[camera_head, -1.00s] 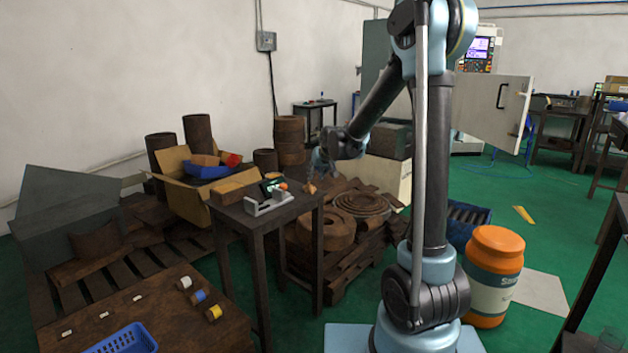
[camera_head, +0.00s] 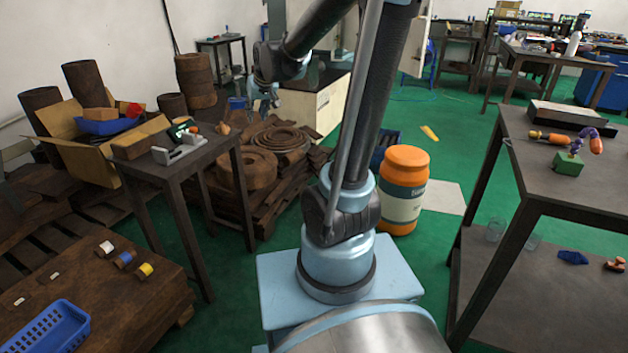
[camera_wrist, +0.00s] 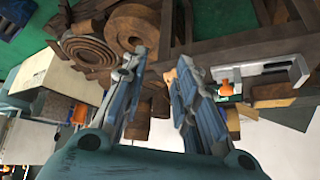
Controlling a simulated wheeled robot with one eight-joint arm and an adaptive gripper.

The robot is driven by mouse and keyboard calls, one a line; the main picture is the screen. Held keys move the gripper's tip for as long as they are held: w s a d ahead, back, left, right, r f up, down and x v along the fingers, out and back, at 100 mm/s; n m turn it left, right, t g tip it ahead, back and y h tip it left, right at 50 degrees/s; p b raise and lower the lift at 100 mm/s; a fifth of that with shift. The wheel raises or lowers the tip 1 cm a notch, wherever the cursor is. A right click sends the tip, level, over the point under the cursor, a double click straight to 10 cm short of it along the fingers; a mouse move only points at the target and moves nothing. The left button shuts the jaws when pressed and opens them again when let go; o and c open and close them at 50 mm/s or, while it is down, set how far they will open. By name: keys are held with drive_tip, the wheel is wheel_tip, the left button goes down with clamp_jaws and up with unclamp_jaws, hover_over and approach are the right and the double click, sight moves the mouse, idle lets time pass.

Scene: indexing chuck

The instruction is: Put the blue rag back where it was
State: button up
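A small crumpled dark blue object, which looks like the blue rag (camera_head: 572,257), lies on the lower shelf of the dark workbench (camera_head: 515,178) at the right in the head view. My gripper (camera_head: 272,98) is far from it, raised at the upper left beyond the small table (camera_head: 168,164). In the wrist view my gripper (camera_wrist: 160,63) has its two fingers apart with nothing between them. The rag does not show in the wrist view.
A green block with a purple-orange item (camera_head: 570,163) stands above. An orange drum (camera_head: 403,190) stands on the floor left of the workbench. Green floor lies between.

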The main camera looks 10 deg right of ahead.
drive_tip(key=s+d+f+m+g, duration=0.1)
drive_tip(key=s+d+f, duration=0.2)
drive_tip(key=s, duration=0.7)
drive_tip(key=s+d+f+g+h, duration=0.1)
drive_tip(key=s+d+f, duration=0.3)
drive_tip(key=s, duration=0.7)
drive_tip(key=s+d+f+m+g+h, duration=0.1)
drive_tip(key=s+d+f+g, duration=0.1)
drive_tip(key=s+d+f, duration=0.2)
drive_tip(key=s+d, duration=0.3)
drive_tip(key=s, duration=0.3)
drive_tip(key=shift+s+m, duration=0.3)
drive_tip(key=shift+s, duration=0.1)
drive_tip(key=shift+f, duration=0.1)
